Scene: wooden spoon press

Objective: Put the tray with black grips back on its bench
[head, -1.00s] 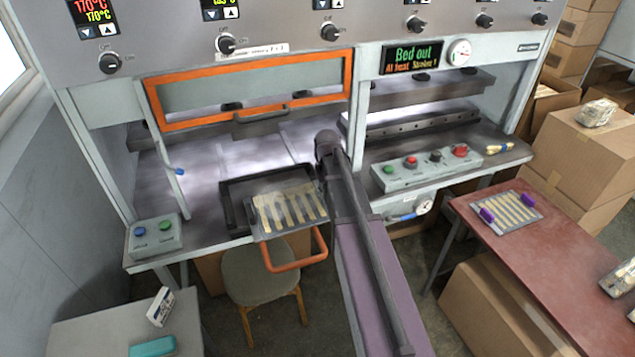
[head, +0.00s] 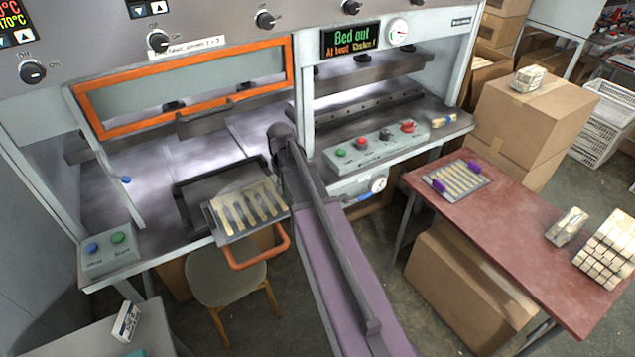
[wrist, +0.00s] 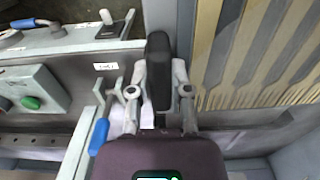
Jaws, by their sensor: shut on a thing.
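The tray with black grips (head: 214,226) carries a row of pale wooden spoon shapes. In the head view it is in the air above the front of the press's pulled-out dark bed frame (head: 183,210), overlapping its front edge. In the wrist view my gripper (wrist: 158,75) is shut on one black grip (wrist: 158,62), with the tray's spoon-filled surface to the right of the fingers. In the head view my arm hides the fingers and that grip. Two benches show: a red-topped one (head: 520,255) at right and a grey one (head: 75,335) at lower left.
A tray with purple grips (head: 484,180) and wooden bundles (head: 568,225) lie on the red bench. A small white box (head: 127,322) stands on the grey bench. Cardboard boxes (head: 530,115) fill the right.

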